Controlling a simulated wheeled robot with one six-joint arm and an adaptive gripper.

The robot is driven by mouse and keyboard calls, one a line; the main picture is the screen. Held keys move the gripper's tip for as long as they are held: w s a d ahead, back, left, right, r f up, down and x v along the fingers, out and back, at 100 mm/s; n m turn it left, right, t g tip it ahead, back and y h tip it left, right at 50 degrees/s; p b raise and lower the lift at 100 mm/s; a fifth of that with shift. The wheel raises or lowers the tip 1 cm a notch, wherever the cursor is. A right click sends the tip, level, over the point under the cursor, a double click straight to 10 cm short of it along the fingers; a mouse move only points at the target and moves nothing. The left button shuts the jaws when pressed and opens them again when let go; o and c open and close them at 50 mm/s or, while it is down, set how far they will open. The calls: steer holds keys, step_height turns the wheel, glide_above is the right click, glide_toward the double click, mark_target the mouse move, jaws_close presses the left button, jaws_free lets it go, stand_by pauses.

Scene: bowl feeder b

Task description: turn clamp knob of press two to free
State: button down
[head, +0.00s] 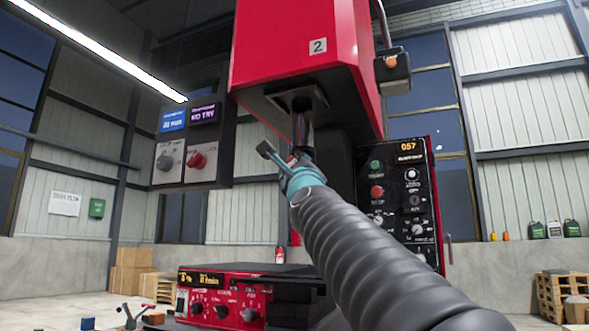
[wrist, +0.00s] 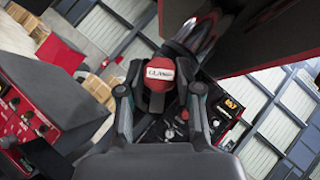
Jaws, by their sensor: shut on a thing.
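Press two is the tall red machine (head: 300,50) with a "2" label in the head view. Its dark ram (head: 302,130) comes down from the underside of the head. A red round clamp knob (wrist: 160,72) with white lettering, partly legible as "CLAM", shows in the wrist view. My gripper (wrist: 160,90) has one finger on each side of the knob and is shut on it. In the head view my gripper (head: 293,172) is up against the lower end of the ram and hides most of the knob. The knob's exact turn angle cannot be told.
A box with two screens and two knobs (head: 187,150) hangs at left. Below is a red-fronted base (head: 220,305) with several knobs. Cardboard boxes (head: 130,270) stand on the floor behind.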

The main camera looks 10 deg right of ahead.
steer(key=n+g+y+p, duration=0.1)
steer(key=n, duration=0.1)
steer(key=r+n+g+y+p, duration=0.1)
steer(key=n+y, duration=0.1)
steer(key=shift+s+d+n, duration=0.1)
steer(key=shift+d+n, duration=0.05)
steer(key=shift+n, duration=0.25)
steer(key=n+g, duration=0.1)
steer(key=n+g+y, duration=0.1)
steer(key=n, duration=0.1)
steer(key=shift+f+g+y+p, duration=0.2)
steer(key=shift+g+y+p, duration=0.1)
steer(key=shift+g+p, duration=0.1)
steer(key=shift+n+g, duration=0.9)
steer(key=shift+n, duration=0.3)
steer(key=c, duration=0.8)
jaws_free()
steer(key=shift+o, duration=0.2)
steer(key=s+d, duration=0.1)
steer(key=s, duration=1.1)
steer(key=shift+d, duration=0.4)
